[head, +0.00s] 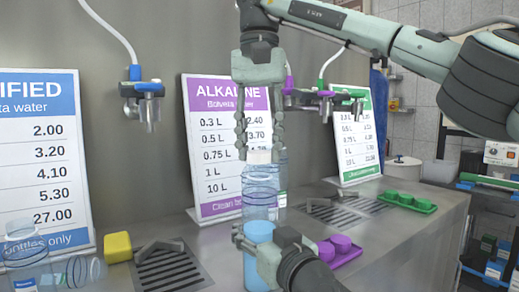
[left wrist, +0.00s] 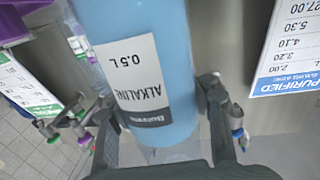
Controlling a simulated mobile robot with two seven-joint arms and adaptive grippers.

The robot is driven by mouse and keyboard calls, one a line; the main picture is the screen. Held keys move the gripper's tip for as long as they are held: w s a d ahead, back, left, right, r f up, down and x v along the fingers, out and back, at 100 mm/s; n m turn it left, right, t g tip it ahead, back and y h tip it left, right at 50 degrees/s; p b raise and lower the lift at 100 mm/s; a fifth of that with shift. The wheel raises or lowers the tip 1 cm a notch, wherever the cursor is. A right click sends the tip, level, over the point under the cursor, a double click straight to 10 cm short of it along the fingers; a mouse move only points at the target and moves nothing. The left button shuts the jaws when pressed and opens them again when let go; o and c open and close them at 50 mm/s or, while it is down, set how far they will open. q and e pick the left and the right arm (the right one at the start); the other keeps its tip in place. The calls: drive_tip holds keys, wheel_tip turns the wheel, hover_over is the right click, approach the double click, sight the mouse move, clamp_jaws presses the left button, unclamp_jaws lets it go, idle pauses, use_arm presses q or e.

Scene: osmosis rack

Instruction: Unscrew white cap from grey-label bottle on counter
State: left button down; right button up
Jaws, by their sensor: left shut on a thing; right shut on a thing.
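The bottle (head: 261,190) stands upright, clear in its upper part and filled with light blue water below. Its white cap (head: 258,157) is at the top, in line with the neck; I cannot tell whether it has turned. My right gripper (head: 250,150) points straight down from above and is shut on the cap. My left gripper (head: 256,245) is shut around the bottle's body from the front. In the left wrist view the bottle (left wrist: 135,60) lies between the fingers, its white and grey label (left wrist: 143,82) reading "0.5 L ALKALINE". That label is hidden in the head view.
An alkaline price sign (head: 213,185) stands behind the bottle. A yellow block (head: 118,247) and a drain grille (head: 170,270) are to the left. A purple holder (head: 343,256) and a green tray (head: 406,201) are to the right. Clear bottles (head: 25,250) are at far left. Taps (head: 146,90) hang above.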

sight(260, 152)
drive_tip(key=shift+r, duration=0.25)
drive_tip(key=shift+r, duration=2)
use_arm(q)
drive_tip(key=c, duration=0.6)
unclamp_jaws()
